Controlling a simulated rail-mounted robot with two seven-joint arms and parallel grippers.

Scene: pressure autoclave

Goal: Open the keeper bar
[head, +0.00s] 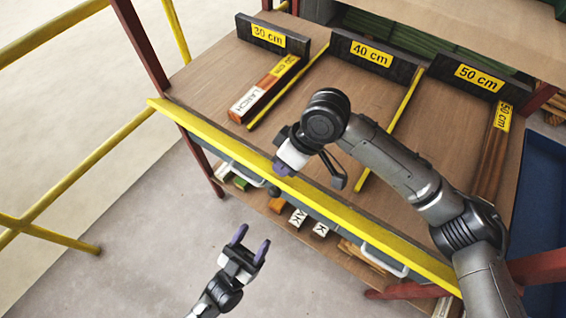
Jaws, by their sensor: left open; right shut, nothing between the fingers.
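A long yellow bar (215,143), which looks like the keeper bar, runs along the front edge of the wooden sorting table (205,75), from upper left to lower right. A grey strip with pale handles (385,259) shows just below it. My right gripper (283,169) is shut and empty, its tips at or just above the bar's middle; I cannot tell if they touch. My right arm hides part of the table. My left gripper (251,243) is open and empty, in front of the table and apart from the bar.
Lanes marked 30 cm (268,37), 40 cm (371,53) and 50 cm (480,77) have yellow dividers. A LARCH piece (250,104) lies in the left lane, brown sticks (490,160) in the right. Labelled blocks (298,217) lie on a lower shelf. Yellow railings (75,175) stand left.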

